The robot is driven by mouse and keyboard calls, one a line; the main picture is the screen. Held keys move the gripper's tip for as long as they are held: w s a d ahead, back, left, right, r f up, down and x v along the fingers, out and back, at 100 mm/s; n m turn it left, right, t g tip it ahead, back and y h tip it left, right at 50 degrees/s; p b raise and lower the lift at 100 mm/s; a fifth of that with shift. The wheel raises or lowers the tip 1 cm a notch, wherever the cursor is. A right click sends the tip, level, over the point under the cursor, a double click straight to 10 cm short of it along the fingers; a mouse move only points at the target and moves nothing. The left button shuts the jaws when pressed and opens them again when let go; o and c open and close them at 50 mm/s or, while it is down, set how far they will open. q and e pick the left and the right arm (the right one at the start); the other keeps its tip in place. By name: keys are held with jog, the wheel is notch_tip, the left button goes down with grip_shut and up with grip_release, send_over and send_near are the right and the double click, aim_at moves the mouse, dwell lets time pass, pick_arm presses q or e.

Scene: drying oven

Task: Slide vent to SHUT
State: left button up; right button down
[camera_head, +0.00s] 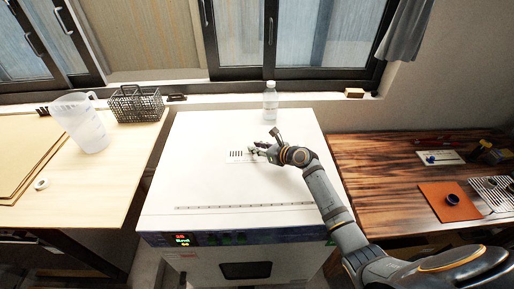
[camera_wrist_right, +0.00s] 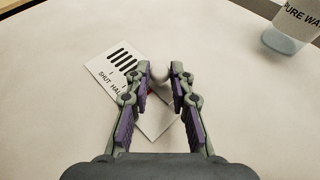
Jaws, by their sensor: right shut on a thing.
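The vent (camera_head: 235,155) is a small pale plate with dark slots on the white top of the drying oven (camera_head: 200,180). In the right wrist view the vent plate (camera_wrist_right: 104,70) lies at an angle, with the word SHUT and part of a second word, apparently HALF, printed below the slots. My right gripper (camera_head: 262,151) is over the right part of the plate. In the wrist view its fingertips (camera_wrist_right: 160,76) close around a small pale round knob (camera_wrist_right: 160,73). A bit of red shows just below the knob. The fingers hide the plate's right end label. My left gripper is out of view.
A clear water bottle (camera_head: 270,101) stands at the oven top's back edge. A jug (camera_head: 81,124) and a wire basket (camera_head: 137,105) stand on the left table. The right wooden table holds an orange mat (camera_head: 436,208). The oven top's front is clear.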

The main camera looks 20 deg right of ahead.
aim_at(240, 155)
jog(key=shift+a+r+p, duration=0.15)
jog(key=shift+a+p, duration=0.1)
jog(key=shift+p, duration=0.1)
jog(key=a+p, duration=0.1)
jog(key=w+a+p, duration=0.1)
jog(key=a, duration=0.1)
jog(key=a+p, duration=0.1)
jog(key=a, duration=0.1)
jog(key=shift+w+a, duration=0.25)
jog(key=shift+w, duration=0.1)
jog(key=shift+a, duration=0.1)
jog(key=shift+f, duration=0.2)
jog(key=c, duration=1.6)
grip_release()
jog(key=shift+c, duration=0.2)
jog(key=o, duration=0.4)
jog(key=shift+a, duration=0.1)
